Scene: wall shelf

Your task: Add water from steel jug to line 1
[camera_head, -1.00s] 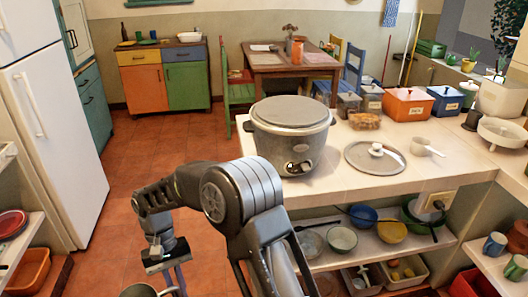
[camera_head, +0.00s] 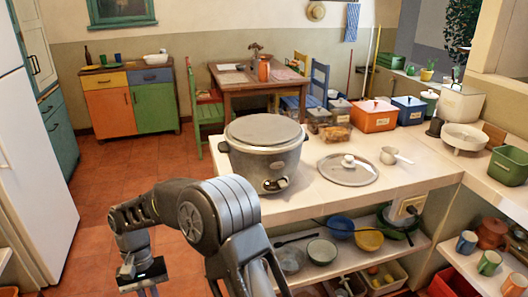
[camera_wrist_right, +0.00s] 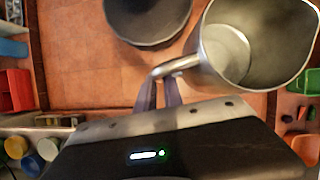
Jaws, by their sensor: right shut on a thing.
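A grey rice cooker (camera_head: 264,155) stands on the counter at the centre of the head view. Its round top is plain grey, and I cannot tell any lines inside. A lid (camera_head: 347,170) with a pale knob lies on the counter to its right. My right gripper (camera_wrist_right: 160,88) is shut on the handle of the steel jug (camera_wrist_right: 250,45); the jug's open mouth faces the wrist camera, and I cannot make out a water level. In the head view the right gripper (camera_head: 148,289) is at the bottom edge, left of the counter, with the jug out of frame. My left gripper is not in view.
A white measuring cup (camera_head: 395,156) lies right of the lid. An orange box (camera_head: 373,117) and other containers line the counter's back. Bowls (camera_head: 321,251) fill the shelf below. Tiled floor (camera_head: 110,165) lies open between the fridge (camera_head: 35,180) and counter.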

